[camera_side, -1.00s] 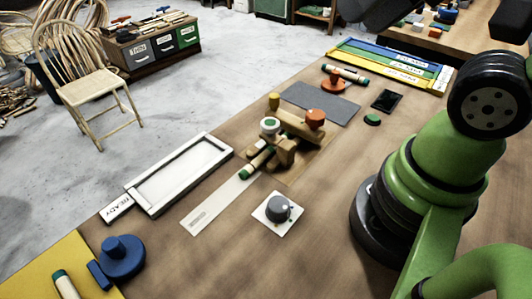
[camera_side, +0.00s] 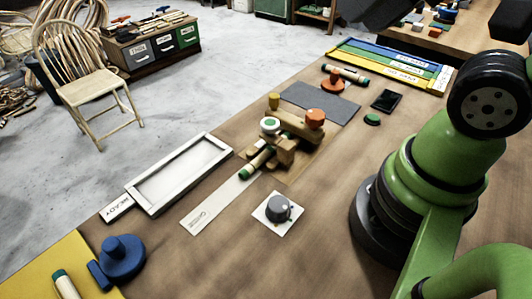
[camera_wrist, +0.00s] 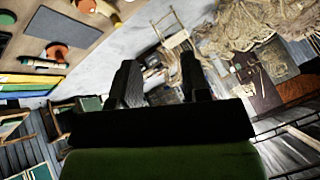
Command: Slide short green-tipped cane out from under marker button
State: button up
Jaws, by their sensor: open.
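A short pale cane with dark green tips (camera_side: 257,161) lies at the wooden bending jig (camera_side: 285,150), its near end over the white ruled strip. A white disc with a green centre (camera_side: 270,125) sits on the jig above it. A separate small green button (camera_side: 372,119) lies on the bench to the right; I cannot tell which is the marker button. Another green-tipped cane (camera_side: 350,75) lies behind the orange clamp, also in the wrist view (camera_wrist: 40,64). My gripper (camera_wrist: 158,75) is open and empty, pointing over the floor, away from the canes.
A white tray (camera_side: 140,202) marked READY and a grey dial (camera_side: 278,208) stand near the jig. An orange clamp (camera_side: 332,82), grey mat (camera_side: 318,102), black phone-like slab (camera_side: 387,99) and colored racks (camera_side: 390,62) lie behind. A blue clamp (camera_side: 122,258) sits front left.

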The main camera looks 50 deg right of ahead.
jog(key=shift+o, duration=0.9)
jog(key=n+g+h, duration=0.2)
jog(key=n+g, duration=0.5)
jog(key=n, duration=1.5)
send_over(249, 167)
notch_tip(249, 167, down, 21)
jog(key=shift+f, duration=0.1)
notch_tip(249, 167, down, 10)
jog(key=shift+r, duration=0.1)
